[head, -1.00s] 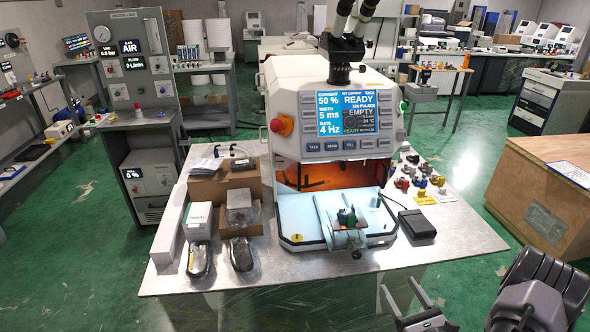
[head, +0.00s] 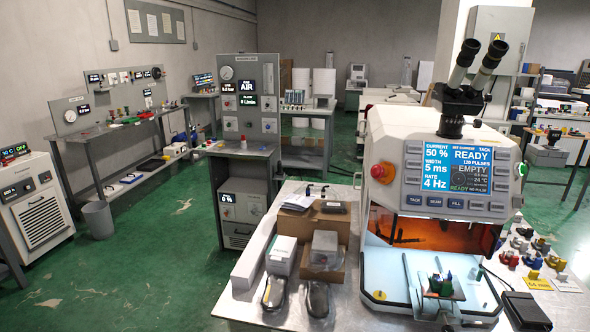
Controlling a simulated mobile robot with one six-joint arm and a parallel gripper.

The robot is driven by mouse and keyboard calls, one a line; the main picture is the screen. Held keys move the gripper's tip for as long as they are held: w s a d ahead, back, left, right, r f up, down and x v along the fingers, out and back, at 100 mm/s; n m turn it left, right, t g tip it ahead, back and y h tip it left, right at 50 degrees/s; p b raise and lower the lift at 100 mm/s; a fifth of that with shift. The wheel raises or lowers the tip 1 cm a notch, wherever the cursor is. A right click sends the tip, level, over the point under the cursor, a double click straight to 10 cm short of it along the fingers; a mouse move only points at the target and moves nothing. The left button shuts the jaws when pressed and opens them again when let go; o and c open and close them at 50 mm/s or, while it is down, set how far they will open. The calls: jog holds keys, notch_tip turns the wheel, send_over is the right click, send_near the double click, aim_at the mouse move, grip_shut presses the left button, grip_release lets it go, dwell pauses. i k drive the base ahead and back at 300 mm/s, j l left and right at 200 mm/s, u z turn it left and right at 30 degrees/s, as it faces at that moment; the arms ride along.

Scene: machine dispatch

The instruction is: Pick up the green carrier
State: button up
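A small green part (head: 440,284), likely the green carrier, sits on a small brown plate (head: 452,292) at the front of the welding machine's open bay. Dark and blue bits show close beside it, too small to tell apart. The pale blue bay floor (head: 395,284) lies under and around it. The machine (head: 392,150) stands behind, its screen reading READY and EMPTY. My gripper is out of view, so its state does not show.
The metal table (head: 255,308) holds cardboard boxes (head: 322,225), a white box (head: 281,255) and two dark rounded items on the left. Several coloured parts (head: 535,262) and a black pedal (head: 527,312) lie on the right. Green floor is open at left.

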aim_at(444, 284)
jog(key=i+l+z, duration=0.15)
jog(key=i+z, duration=0.9)
